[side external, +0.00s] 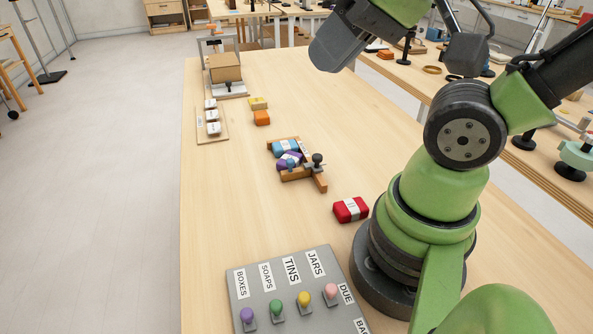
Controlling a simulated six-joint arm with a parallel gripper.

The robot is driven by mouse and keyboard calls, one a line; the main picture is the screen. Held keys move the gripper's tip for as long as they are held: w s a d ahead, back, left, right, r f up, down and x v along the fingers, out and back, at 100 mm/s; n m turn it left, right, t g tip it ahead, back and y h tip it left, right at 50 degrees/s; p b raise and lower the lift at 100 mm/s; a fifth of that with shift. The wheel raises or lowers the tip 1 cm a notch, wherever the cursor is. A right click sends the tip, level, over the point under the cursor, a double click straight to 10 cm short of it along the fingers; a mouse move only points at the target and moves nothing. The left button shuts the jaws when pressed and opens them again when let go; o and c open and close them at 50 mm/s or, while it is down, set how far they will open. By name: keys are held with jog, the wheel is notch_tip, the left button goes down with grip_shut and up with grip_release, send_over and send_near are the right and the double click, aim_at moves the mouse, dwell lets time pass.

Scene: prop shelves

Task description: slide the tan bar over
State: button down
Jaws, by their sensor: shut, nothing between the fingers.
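Whether the purple packet touches the bar is unclear. My arm rises at the right and reaches up to the top of the view; no gripper fingers show.
A red packet (350,209) lies between the bar and my base. A grey panel (285,290) with labels and coloured knobs is in front. Yellow (258,103) and orange (262,118) blocks, a tray (213,138) of white pieces and a tan box (225,67) are farther back.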

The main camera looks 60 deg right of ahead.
jog(key=shift+w, duration=0.1)
dwell(0.6)
jog(key=w+d+f+g+h, duration=0.2)
jog(key=w+d+f+g, duration=0.2)
jog(key=w+d+f, duration=0.3)
jog(key=shift+w+d+f+n+g, duration=0.15)
jog(key=shift+w+d+f+g, duration=0.65)
jog(key=shift+f, duration=2)
jog(key=shift+w+d+f+n+g, duration=0.25)
jog(key=shift+w+d+f, duration=0.65)
jog(key=shift+f, duration=1.9)
jog(key=shift+w+d+f+n+g, duration=0.1)
jog(key=shift+w+d+f+g, duration=0.75)
jog(key=shift+f, duration=1.95)
jog(key=shift+s+d+t, duration=0.3)
jog(key=shift+s, duration=0.1)
jog(key=shift+f, duration=1.2)
jog(key=shift+r, duration=0.45)
jog(key=shift+w+d, duration=2.75)
